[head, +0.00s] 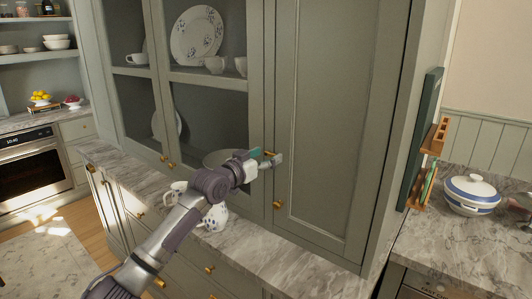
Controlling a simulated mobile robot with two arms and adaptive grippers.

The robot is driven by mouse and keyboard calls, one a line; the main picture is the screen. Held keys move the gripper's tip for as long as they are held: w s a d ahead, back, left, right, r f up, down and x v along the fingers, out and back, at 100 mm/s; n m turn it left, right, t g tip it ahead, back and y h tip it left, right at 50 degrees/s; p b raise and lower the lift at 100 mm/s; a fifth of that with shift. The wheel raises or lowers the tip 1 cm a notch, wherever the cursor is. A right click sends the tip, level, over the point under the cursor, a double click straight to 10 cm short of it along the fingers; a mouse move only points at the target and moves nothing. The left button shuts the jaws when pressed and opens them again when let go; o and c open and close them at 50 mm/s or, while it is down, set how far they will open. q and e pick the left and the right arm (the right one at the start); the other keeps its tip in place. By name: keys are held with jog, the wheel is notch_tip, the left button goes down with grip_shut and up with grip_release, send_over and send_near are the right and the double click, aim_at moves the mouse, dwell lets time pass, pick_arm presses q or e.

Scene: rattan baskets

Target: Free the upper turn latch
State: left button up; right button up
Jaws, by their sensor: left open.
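A tall grey-green cabinet with a solid door (325,120) on the right and glass doors on the left stands in front of me. A small brass piece (270,153), seemingly the upper turn latch, is at the left edge of the solid door. A brass knob (278,204) sits lower on the same door. My left gripper (271,160) is open at the upper brass piece, with its fingers partly covering it. I cannot tell whether they touch it. The solid door looks shut. My right gripper is out of view.
A marble counter (310,268) runs below the cabinet doors. A white patterned teapot (215,217) stands on it, close under my left arm. A striped lidded pot (471,193) and a wooden rack (432,150) are on the right.

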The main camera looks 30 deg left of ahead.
pick_arm(q)
jog(key=shift+w, duration=0.2)
jog(key=shift+c, duration=0.4)
jog(key=c, duration=1.1)
jog(key=shift+o, duration=0.2)
